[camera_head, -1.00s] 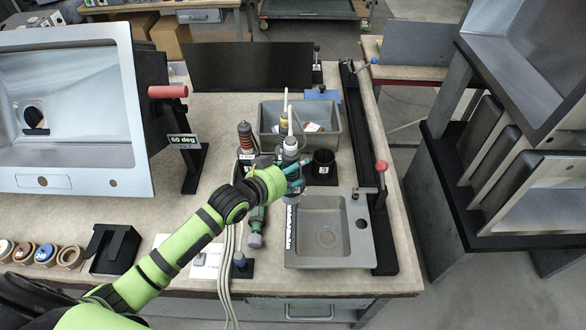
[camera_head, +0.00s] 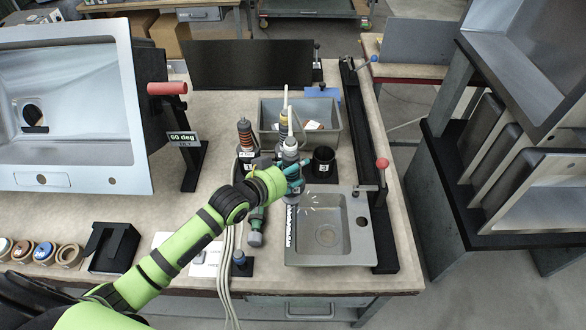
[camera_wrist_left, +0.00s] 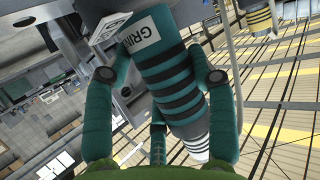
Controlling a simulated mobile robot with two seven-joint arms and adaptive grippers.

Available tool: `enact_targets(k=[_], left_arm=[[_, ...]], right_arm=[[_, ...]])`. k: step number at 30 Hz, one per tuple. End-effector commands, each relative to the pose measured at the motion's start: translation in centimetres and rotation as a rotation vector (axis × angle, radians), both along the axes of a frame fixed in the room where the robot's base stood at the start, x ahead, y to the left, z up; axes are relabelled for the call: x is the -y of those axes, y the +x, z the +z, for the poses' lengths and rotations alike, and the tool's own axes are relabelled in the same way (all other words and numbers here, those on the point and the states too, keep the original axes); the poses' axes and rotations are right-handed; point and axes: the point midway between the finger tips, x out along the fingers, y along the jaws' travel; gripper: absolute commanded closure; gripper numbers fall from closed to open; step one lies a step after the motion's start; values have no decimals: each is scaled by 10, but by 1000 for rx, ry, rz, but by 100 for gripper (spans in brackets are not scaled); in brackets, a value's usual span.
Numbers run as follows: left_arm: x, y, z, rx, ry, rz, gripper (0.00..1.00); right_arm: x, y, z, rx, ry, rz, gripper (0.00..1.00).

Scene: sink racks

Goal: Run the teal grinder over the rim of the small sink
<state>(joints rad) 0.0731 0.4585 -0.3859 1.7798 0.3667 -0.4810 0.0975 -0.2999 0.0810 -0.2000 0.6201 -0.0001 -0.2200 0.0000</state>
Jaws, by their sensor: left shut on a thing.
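The small grey sink (camera_head: 355,256) lies on the bench right of centre in the head view, with a dashed light strip along its left rim. My left gripper (camera_head: 292,179) is shut on the teal grinder (camera_head: 294,163) above the sink's upper left corner. The left wrist view shows the teal, black-banded grinder (camera_wrist_left: 170,80) between the green fingers of the gripper (camera_wrist_left: 160,77), with a white label reading "GRIN". Light streaks, like sparks, show over the sink's upper left part. The grinder's contact with the rim is hidden by the gripper. My right gripper is not in view.
A grey bin (camera_head: 339,140) and a black numbered holder (camera_head: 323,165) stand behind the sink. A black rail with a red-knobbed clamp (camera_head: 382,164) runs along its right. Another tool (camera_head: 256,228) lies left of it. A large tilted sink (camera_head: 130,172) fills the left.

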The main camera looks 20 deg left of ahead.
Motion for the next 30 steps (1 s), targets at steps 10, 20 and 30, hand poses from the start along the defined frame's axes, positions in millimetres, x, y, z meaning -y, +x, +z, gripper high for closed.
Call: enact_targets(k=[10,20,30], left_arm=[[5,-15,4,3,-4,0,96],[8,-26,3,2,-4,0,96],[11,-37,1,1,-3,0,96]], right_arm=[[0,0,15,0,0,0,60],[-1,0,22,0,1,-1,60],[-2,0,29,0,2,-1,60]])
